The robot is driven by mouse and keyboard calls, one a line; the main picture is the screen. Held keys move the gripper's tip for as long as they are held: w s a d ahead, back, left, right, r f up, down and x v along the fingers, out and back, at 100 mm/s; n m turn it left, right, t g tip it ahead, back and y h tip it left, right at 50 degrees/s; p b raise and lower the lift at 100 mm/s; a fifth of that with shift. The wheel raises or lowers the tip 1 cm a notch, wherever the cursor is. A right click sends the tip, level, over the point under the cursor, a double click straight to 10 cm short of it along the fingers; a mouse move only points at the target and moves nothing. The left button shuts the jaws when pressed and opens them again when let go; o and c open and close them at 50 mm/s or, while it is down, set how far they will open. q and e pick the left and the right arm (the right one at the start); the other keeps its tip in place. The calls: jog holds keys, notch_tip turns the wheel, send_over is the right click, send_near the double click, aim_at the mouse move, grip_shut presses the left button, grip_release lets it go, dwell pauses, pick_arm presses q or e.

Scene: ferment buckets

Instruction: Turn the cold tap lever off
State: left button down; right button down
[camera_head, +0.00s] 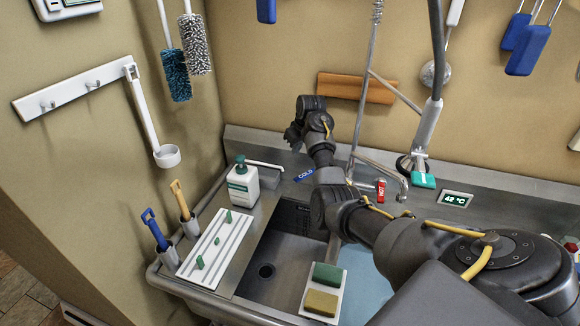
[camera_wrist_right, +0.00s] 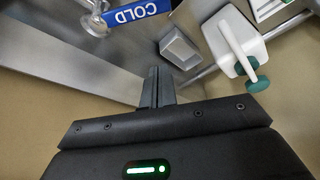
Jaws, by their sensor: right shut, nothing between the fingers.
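The cold tap lever (camera_head: 305,174) is a blue bar with white COLD lettering, at the back of the sink left of the faucet. In the right wrist view the blue lever (camera_wrist_right: 137,13) is at the top, joined to a round chrome base on its left. My right gripper (camera_head: 292,136) is in front of the wall above the back ledge, up and left of the lever in the head view. Its fingers (camera_wrist_right: 157,88) are shut with nothing between them, apart from the lever. The forearm covers part of the area right of the lever. My left gripper is not in view.
The red HOT lever (camera_head: 381,188) and the faucet are right of my forearm. A soap bottle (camera_head: 243,184) stands left of the cold lever, with a rail behind it. A wooden strip (camera_head: 357,88) is on the wall. The sink basin (camera_head: 289,251) lies in front.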

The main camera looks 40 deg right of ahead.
aim_at(308, 174)
jog(key=shift+s+f, duration=0.1)
jog(key=b+x, duration=0.5)
jog(key=x, duration=0.5)
jog(key=s+p, duration=0.4)
jog(key=p, duration=0.1)
